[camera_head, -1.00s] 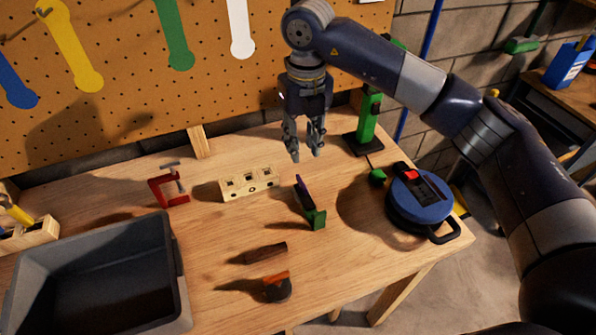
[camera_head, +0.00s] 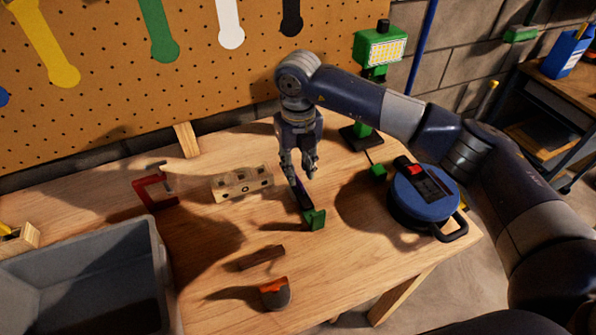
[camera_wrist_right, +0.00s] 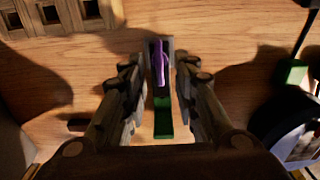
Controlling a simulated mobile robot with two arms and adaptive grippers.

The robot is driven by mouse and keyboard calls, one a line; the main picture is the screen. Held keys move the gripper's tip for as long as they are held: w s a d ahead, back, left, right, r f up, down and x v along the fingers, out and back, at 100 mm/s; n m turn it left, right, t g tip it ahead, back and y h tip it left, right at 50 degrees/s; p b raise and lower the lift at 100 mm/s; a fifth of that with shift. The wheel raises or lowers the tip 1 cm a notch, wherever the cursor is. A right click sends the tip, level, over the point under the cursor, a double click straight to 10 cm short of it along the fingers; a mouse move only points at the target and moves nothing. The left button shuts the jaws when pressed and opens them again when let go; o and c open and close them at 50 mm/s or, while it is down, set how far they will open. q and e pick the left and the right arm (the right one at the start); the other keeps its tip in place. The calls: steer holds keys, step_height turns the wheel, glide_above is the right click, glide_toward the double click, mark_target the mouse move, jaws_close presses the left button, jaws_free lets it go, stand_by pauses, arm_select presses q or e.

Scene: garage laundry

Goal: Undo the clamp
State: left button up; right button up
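A red clamp (camera_head: 152,190) with a grey screw bar stands at the left of the workbench; whether it grips anything I cannot tell. A slim dark, purple and green tool (camera_head: 313,218) lies mid-bench. My right gripper (camera_head: 307,174) points down over the far end of this tool. In the right wrist view its open fingers (camera_wrist_right: 160,88) stand on either side of the tool's purple and dark end (camera_wrist_right: 159,62), with gaps visible. The tool's green part (camera_wrist_right: 163,120) shows between the fingers. My left gripper is not in view.
A pale wooden block with holes (camera_head: 242,184) lies left of the gripper. A blue cable reel (camera_head: 425,195) and green work lamp (camera_head: 380,48) stand to the right. A grey bin (camera_head: 90,262), brown piece (camera_head: 261,257) and orange-black tool (camera_head: 274,292) are nearer. The pegboard (camera_head: 110,110) rises behind.

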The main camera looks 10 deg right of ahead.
mark_target(298, 180)
steer(key=shift+f, duration=1.6)
steer(key=shift+c, duration=0.4)
jaws_close()
